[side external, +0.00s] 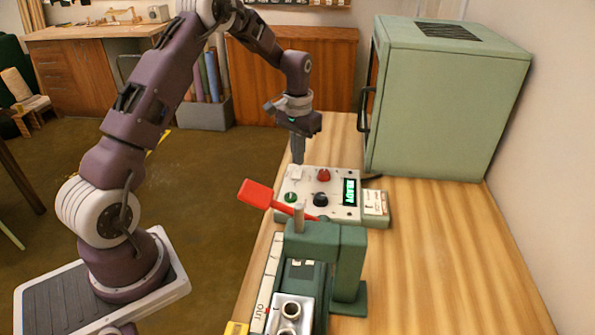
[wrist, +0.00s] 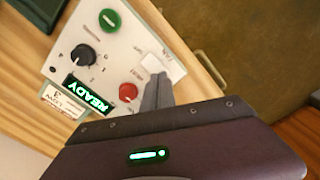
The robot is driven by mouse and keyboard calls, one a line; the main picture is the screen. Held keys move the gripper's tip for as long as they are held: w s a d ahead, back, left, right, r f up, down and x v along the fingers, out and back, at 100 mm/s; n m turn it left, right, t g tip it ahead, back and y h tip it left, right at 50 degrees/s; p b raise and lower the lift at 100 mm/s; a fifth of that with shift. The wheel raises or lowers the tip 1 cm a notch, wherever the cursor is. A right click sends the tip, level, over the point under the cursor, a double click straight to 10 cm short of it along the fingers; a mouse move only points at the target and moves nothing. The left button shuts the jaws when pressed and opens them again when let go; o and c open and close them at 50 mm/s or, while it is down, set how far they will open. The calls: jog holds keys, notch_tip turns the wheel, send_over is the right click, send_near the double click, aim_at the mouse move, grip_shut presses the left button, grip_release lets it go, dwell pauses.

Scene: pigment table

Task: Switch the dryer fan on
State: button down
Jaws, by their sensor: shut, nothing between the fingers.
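The control panel (side external: 333,210) is a pale box on the wooden bench. It carries a white rocker-like switch (side external: 295,172), a red button (side external: 323,175), a green button (side external: 291,198), a black knob (side external: 320,200) and a lit green display (side external: 349,191). In the wrist view the display (wrist: 88,93) reads READY, and the white switch (wrist: 168,68) has a small label beside it, too blurred to read. My gripper (side external: 297,160) is shut and empty, pointing down at the white switch. Its fingertips (wrist: 157,86) partly hide the switch's near side. I cannot tell whether they touch it.
A green cabinet (side external: 450,110) with a handle stands behind the panel. A green press (side external: 340,262) with a red-ended lever (side external: 256,194) stands in front. A small card (side external: 375,202) is at the panel's right. The bench's right side (side external: 440,260) is clear.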

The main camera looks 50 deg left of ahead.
aim_at(298, 168)
jog(key=shift+f, duration=0.95)
dwell(0.7)
jog(key=shift+r, duration=3.55)
